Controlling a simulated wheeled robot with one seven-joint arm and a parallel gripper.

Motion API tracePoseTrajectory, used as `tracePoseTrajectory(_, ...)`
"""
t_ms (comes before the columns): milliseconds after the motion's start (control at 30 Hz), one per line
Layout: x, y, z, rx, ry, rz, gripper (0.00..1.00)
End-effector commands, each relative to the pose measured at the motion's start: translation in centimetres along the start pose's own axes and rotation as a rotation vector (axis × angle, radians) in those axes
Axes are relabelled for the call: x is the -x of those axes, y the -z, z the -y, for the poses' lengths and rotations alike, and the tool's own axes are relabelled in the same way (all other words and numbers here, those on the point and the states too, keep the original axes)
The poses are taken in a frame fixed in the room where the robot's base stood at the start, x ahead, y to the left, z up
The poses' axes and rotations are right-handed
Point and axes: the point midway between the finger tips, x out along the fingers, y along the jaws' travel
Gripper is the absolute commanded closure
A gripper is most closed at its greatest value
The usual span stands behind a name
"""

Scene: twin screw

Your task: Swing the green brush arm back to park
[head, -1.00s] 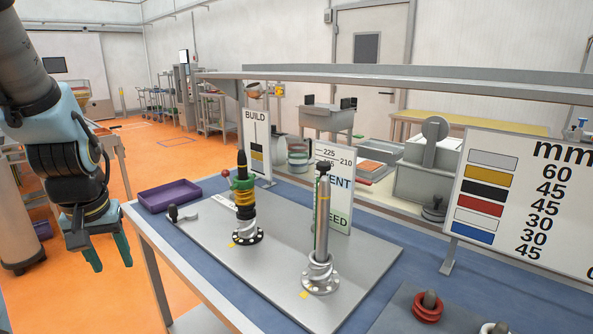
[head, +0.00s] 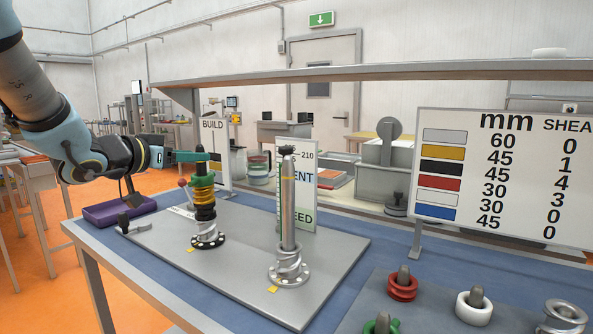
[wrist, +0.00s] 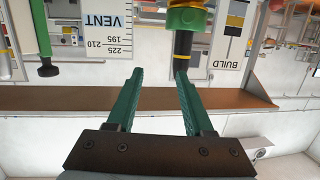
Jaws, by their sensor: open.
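I cannot tell for sure whether this is the brush arm. It also shows in the wrist view (wrist: 187,20), with the stack's black tip (wrist: 183,48) near one finger. My gripper (head: 198,156) is open beside the stack's top, and its fingers partly hide that top. In the wrist view my gripper (wrist: 159,74) is empty. The right silver screw (head: 288,210) stands apart, with a dark cap (head: 286,150).
The BUILD sign (head: 214,150) and VENT sign (head: 303,190) stand behind the stacks. A shelf (head: 350,74) runs across above. Colored rings (head: 402,288) lie at right front.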

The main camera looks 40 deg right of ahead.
Motion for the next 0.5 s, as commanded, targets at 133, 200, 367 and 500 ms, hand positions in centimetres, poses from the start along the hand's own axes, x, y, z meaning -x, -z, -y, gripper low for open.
tracePoseTrajectory(133,-2.0,1.1,-8.6,-0.032,-0.336,-0.128,0.48)
tracePoseTrajectory(200,-1.9,1.6,-11.5,-0.034,-0.459,-0.159,0.48)
tracePoseTrajectory(367,-1.3,2.1,-14.9,-0.033,-0.607,-0.185,0.48)
tracePoseTrajectory(500,-2.0,2.5,-15.9,-0.031,-0.624,-0.187,0.48)
